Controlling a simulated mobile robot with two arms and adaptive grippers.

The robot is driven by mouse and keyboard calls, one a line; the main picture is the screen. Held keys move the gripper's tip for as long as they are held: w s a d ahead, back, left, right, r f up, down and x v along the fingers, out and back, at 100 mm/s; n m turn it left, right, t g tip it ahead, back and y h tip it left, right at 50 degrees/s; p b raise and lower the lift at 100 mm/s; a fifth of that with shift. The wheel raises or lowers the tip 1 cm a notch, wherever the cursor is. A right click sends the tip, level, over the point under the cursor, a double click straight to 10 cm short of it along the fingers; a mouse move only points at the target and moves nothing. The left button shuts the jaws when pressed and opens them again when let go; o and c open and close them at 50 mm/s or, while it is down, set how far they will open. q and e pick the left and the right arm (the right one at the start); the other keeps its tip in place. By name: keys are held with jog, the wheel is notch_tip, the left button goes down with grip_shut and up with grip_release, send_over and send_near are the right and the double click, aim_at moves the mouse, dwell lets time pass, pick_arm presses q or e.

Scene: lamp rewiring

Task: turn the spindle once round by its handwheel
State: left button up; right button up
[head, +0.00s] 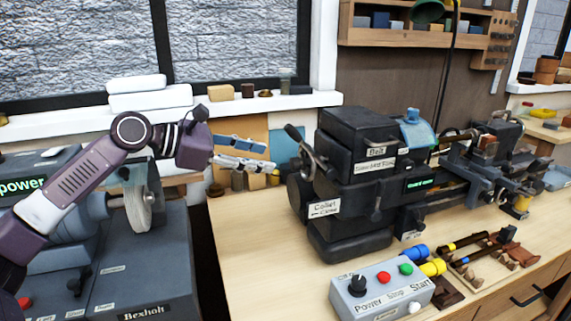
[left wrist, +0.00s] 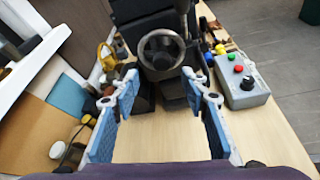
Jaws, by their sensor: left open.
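The small black lathe (head: 355,135) stands on the wooden bench. Its handwheel (head: 307,158) is at the left end of the headstock, seen nearly edge-on, with a crank-like handle at its top. In the left wrist view the handwheel (left wrist: 183,52) shows as a grey ring around a dark hub, at top centre. My left gripper (head: 268,157) is open and empty, just left of the handwheel, its fingers pointing at it. In the left wrist view the gripper (left wrist: 162,85) has blue-padded fingers apart, with the wheel beyond their tips, not between them. My right gripper is not in view.
A grey control box (head: 382,291) with knob and buttons sits in front of the lathe. Tools (head: 470,250) lie right of it. A grinder (head: 140,205) stands at left under my arm. Small jars and boards line the back.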

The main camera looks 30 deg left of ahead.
aim_at(291, 163)
pick_arm(q)
jog(key=shift+w+d+f+p, duration=0.25)
jog(key=shift+w+d+p, duration=0.7)
jog(key=shift+d, duration=0.05)
jog(key=x, duration=0.1)
jog(key=p+x, duration=0.1)
jog(key=x, duration=0.1)
jog(key=shift+w+f, duration=0.25)
jog(key=shift+f, duration=0.05)
jog(key=shift+w+d+f+p, duration=0.25)
jog(key=shift+w+d+p, duration=0.05)
jog(key=shift+w, duration=0.1)
jog(key=shift+f, duration=0.1)
jog(key=c, duration=0.6)
grip_shut()
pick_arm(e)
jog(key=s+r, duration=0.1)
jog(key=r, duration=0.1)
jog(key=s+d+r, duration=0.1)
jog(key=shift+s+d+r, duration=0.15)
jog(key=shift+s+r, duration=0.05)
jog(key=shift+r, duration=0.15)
